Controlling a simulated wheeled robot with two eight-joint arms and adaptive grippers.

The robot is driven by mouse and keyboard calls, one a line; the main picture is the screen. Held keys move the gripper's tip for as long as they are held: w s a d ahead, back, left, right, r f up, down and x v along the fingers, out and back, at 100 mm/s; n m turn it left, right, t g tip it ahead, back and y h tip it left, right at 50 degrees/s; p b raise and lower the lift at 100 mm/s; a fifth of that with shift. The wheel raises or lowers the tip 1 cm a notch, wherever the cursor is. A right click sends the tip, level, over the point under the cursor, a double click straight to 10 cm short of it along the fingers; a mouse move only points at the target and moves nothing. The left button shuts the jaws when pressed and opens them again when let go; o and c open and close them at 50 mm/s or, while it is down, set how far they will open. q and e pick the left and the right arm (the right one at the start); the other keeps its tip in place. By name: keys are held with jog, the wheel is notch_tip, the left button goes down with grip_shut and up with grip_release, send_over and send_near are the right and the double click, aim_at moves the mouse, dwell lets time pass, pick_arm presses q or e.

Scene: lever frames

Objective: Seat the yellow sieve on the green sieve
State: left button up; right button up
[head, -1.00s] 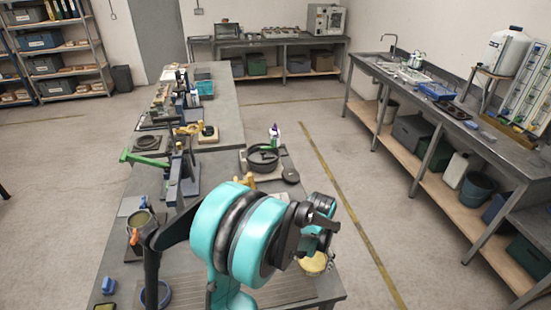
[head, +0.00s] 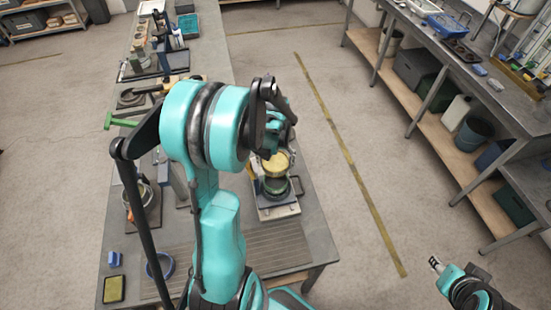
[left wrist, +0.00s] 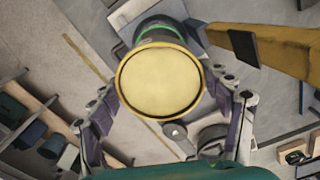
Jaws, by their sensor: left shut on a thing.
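The yellow sieve (head: 276,160) is held below my left gripper (head: 277,146) in the head view. In the left wrist view the yellow sieve (left wrist: 160,80) shows as a round, pale yellow disc between the two fingers of my left gripper (left wrist: 163,105), which is shut on it. The green sieve (head: 275,186) stands directly below it on a sieve base. In the left wrist view only part of the green sieve (left wrist: 158,29) shows past the yellow rim. I cannot tell whether the two touch. My right gripper (head: 435,264) is at lower right, too small to judge.
The base (head: 280,211) under the sieves stands near the table's right edge. A blue ring (head: 160,266) and a yellow pad (head: 114,289) lie at the front left. A green-handled tool (head: 121,121) stands at left. Floor is clear right of the table.

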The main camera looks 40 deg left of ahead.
pick_arm(q)
jog(key=shift+f+b, duration=2.8)
jog(key=shift+f, duration=0.8)
jog(key=shift+f+b, duration=0.35)
jog(key=o, duration=1.3)
notch_tip(320, 180, up, 12)
jog(key=shift+r, duration=0.1)
